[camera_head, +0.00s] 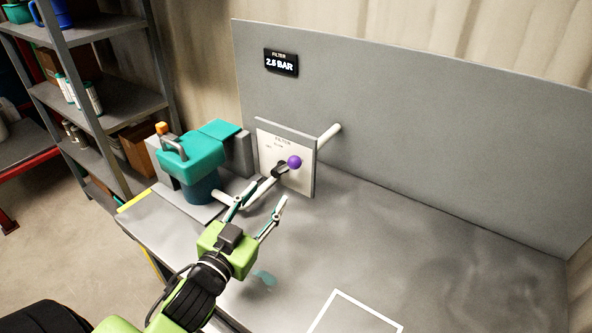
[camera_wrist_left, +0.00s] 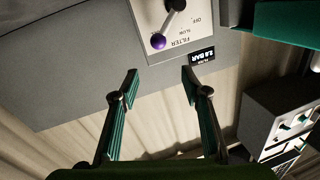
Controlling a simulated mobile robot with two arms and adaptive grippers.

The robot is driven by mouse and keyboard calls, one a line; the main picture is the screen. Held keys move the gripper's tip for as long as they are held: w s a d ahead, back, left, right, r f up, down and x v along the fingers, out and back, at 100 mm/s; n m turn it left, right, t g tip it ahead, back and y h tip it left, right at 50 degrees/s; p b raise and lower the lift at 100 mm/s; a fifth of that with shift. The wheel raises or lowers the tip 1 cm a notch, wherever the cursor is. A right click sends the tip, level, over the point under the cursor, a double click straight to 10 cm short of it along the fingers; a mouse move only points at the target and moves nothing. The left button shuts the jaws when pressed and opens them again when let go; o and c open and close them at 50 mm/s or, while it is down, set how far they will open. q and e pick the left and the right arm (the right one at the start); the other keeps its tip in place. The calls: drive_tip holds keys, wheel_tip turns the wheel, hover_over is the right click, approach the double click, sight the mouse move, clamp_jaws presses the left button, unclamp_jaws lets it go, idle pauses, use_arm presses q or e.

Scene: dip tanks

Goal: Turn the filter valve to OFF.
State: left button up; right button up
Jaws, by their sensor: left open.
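The filter valve is a dark handle with a purple knob (camera_head: 294,162) on a white panel (camera_head: 299,182) marked FILTER. In the left wrist view the purple knob (camera_wrist_left: 158,41) hangs upside down on its handle, and OFF and SLOW are printed on the panel (camera_wrist_left: 205,35) beside it. The knob points away from the OFF mark. My left gripper (camera_head: 264,196) is open and empty, in front of and below the knob, apart from it. Its two fingers also show in the left wrist view (camera_wrist_left: 159,80). My right gripper is not in view.
A teal pump (camera_head: 190,155) stands left of the panel, with a white pipe near my left fingers. A FILTER display (camera_head: 281,62) hangs on the grey back wall (camera_head: 430,130). The bench (camera_head: 400,240) is clear to the right, with a white outline marked on it.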

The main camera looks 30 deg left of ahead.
sight(292, 166)
use_arm(q)
drive_tip(key=w, duration=0.4)
drive_tip(key=w+p, duration=0.1)
drive_tip(key=w, duration=0.4)
drive_tip(key=w+f+p, duration=0.1)
drive_tip(key=w, duration=0.3)
drive_tip(key=shift+w+a+f, duration=0.1)
drive_tip(key=shift+w+a, duration=0.2)
drive_tip(key=shift+a, duration=0.1)
drive_tip(key=shift+w+p, duration=0.3)
drive_tip(key=shift+w, duration=0.35)
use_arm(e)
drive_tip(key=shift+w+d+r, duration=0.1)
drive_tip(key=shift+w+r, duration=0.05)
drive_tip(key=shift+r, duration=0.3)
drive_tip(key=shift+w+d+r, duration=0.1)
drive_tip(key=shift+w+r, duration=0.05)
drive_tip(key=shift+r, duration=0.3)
use_arm(q)
clamp_jaws()
